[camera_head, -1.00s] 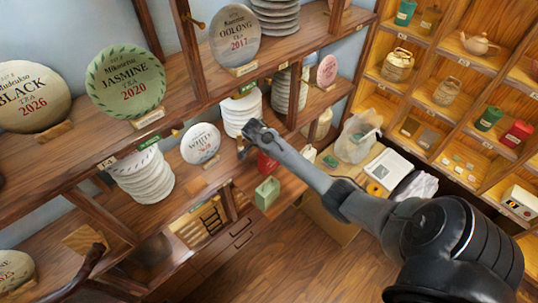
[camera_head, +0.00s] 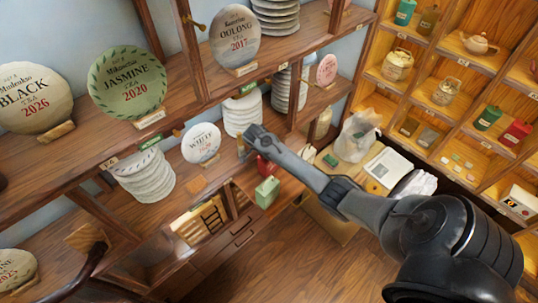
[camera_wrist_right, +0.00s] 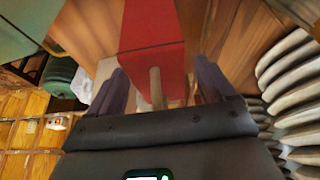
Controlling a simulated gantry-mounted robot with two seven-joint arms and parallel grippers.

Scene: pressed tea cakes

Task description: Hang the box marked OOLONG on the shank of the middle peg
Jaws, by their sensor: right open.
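My right gripper (camera_head: 247,141) reaches in over the front of the shelf in the head view. In the right wrist view the gripper (camera_wrist_right: 160,85) is open, with one dark finger on each side. A red box (camera_wrist_right: 152,28) lies just beyond the fingers, and a short light peg (camera_wrist_right: 156,88) shows between them. I cannot tell if the peg touches the box. In the head view the red box (camera_head: 264,166) is partly behind my arm. A green box (camera_head: 267,192) is below it. No OOLONG lettering is readable on either box. My left gripper is not in view.
Round tea cakes stand on the shelves, including one lettered OOLONG 2017 (camera_head: 235,36) and a white one (camera_head: 201,143). Stacked pale discs (camera_wrist_right: 295,85) are close to the right of the gripper. A cubby cabinet (camera_head: 465,90) stands at the right.

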